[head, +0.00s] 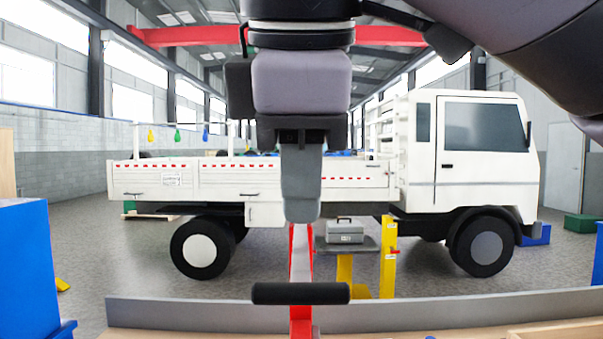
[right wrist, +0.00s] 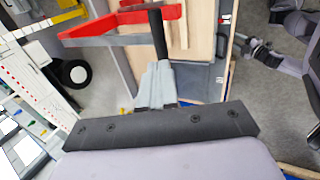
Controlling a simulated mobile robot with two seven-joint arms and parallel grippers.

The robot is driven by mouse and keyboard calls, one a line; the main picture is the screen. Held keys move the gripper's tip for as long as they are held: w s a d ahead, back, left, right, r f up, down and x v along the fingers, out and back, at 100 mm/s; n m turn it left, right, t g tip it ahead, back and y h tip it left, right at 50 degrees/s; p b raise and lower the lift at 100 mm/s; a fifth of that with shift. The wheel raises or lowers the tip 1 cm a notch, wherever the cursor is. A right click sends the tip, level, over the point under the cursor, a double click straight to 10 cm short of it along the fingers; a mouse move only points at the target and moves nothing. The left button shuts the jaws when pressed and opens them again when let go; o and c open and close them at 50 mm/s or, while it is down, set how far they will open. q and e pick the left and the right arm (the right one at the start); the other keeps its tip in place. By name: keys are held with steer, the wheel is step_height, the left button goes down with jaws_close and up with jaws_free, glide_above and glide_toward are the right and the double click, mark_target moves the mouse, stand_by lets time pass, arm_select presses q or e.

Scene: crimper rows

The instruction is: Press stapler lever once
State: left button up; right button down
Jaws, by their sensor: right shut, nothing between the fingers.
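The stapler lever is a red arm (head: 301,255) with a black crossbar handle (head: 300,293) at its near end, low in the middle of the head view. The right wrist view shows the red lever frame (right wrist: 120,24) and its black handle (right wrist: 158,35) just beyond my fingertips. My right gripper (head: 301,218) points down, shut and empty. In the head view it sits above the handle in the picture, with a visible gap, and covers part of the red arm. My right fingers also show in the right wrist view (right wrist: 155,82). My left gripper cannot be made out.
A grey ledge (head: 180,315) and a wooden surface (head: 460,333) lie in front. Beyond stand a white truck (head: 465,150), a grey toolbox (head: 344,231) and yellow posts (head: 388,255). A blue block (head: 25,265) is at the left. Space beside the handle looks clear.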

mark_target(301, 287)
arm_select(q)
steer(key=shift+f+b, duration=0.35)
steer(key=shift+f, duration=0.2)
arm_select(e)
steer(key=x, duration=0.9)
steer(key=shift+f, duration=0.1)
steer(key=shift+w+f, duration=0.1)
